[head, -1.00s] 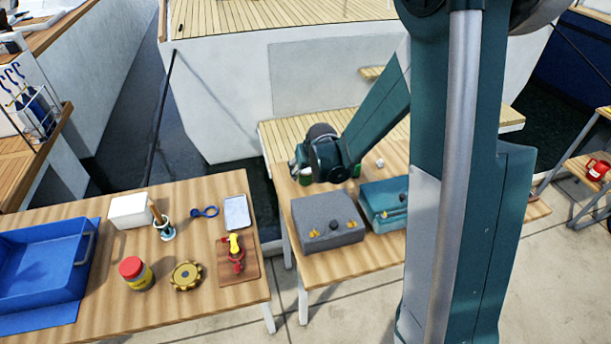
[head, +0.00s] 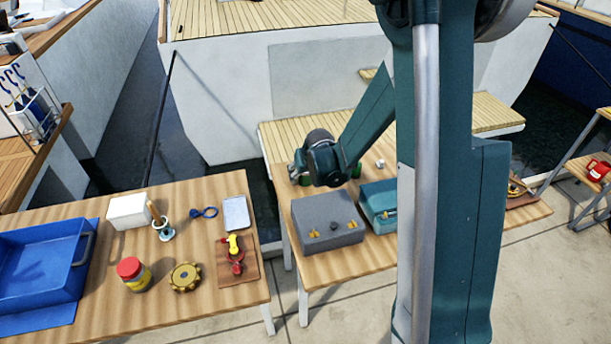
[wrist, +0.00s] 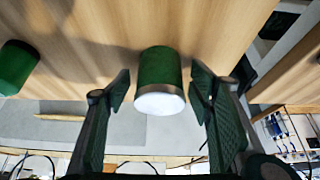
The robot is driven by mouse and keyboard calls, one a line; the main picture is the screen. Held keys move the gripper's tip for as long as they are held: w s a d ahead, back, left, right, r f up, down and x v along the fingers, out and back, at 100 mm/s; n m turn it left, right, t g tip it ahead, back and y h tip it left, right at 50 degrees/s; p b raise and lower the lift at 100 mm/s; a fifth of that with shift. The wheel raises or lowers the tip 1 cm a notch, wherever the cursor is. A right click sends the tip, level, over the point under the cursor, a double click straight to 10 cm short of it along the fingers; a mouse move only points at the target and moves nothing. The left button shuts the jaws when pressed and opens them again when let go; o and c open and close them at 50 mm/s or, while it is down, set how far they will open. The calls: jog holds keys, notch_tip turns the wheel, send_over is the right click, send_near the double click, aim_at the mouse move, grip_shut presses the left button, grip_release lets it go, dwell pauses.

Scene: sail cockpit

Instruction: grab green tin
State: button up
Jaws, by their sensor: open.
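A green tin (wrist: 158,68) with a pale, bright end shows in the wrist view, on the wooden table. My gripper (wrist: 160,88) is open, with one finger on each side of this tin and a visible gap at each side. A second green tin (wrist: 16,66) is at the left edge of the wrist view, outside the fingers. In the head view my gripper (head: 303,175) is low over the back of the right table, and my wrist hides most of what is below it. A bit of green tin (head: 356,170) shows just right of the wrist.
A grey case (head: 325,222) and a teal case (head: 378,203) stand in front of my gripper on the same table. A small white-topped item (head: 380,163) is to the right. The left table holds a blue bin (head: 40,265) and a red-lidded jar (head: 133,275).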

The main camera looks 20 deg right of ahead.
jog(key=shift+c, duration=0.3)
jog(key=c, duration=1)
jog(key=shift+o, duration=0.2)
jog(key=shift+r+p, duration=0.95)
jog(key=shift+r, duration=4.05)
